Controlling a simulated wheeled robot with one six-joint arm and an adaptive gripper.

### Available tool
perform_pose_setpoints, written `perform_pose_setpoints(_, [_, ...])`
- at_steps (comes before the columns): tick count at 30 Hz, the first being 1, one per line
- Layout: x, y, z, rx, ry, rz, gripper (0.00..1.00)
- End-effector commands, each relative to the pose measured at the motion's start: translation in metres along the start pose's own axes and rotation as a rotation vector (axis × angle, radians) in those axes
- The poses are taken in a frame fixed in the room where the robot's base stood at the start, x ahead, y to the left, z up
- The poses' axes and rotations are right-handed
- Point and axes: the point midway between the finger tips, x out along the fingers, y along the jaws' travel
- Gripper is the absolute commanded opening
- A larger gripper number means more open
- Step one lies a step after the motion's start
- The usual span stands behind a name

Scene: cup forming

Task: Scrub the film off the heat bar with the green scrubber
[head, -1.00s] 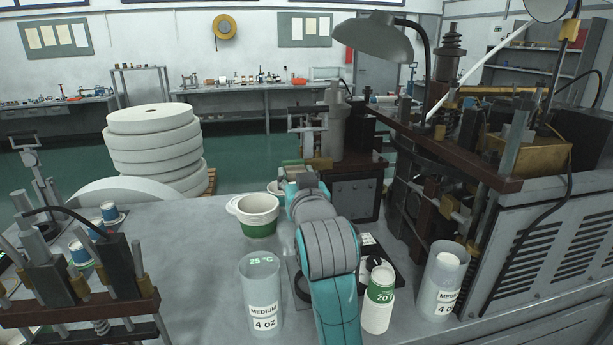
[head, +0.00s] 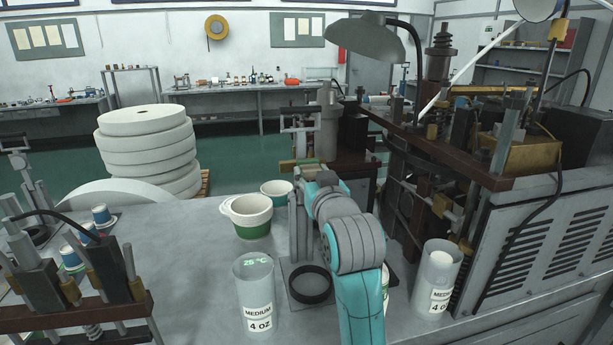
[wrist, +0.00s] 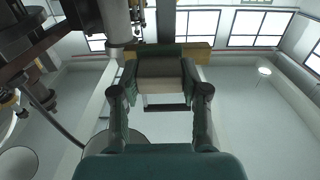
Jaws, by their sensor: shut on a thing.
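My gripper (wrist: 160,82) is shut on the scrubber (wrist: 160,68), a block with a brownish-grey near face and green at its far edge. A yellow-brass bar, which looks like the heat bar (wrist: 204,52), lies crosswise just beyond the scrubber in the wrist view. The two look close or touching; I cannot tell which. In the head view a green and brass strip shows at the far end of my teal arm, above grey posts (head: 298,225). My arm hides much of the gripper there. Any film on the bar is too small to make out.
White-and-green cups (head: 252,224) stand left of my arm. Clear 4 oz containers stand at the front (head: 258,300) and right (head: 437,285). A black ring (head: 310,285) lies by the posts. The large grey machine (head: 530,225) fills the right side; a lamp (head: 368,42) hangs above.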

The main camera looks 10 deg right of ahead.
Motion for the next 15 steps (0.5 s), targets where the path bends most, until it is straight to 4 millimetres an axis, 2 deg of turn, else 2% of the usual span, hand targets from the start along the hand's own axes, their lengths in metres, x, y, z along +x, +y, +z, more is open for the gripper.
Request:
perform_pose_setpoints(9, [0.002,0.026,0.000,0.000,-0.001,0.004,0.17])
perform_pose_setpoints(15, [0.003,0.032,0.001,-0.001,-0.001,0.004,0.17])
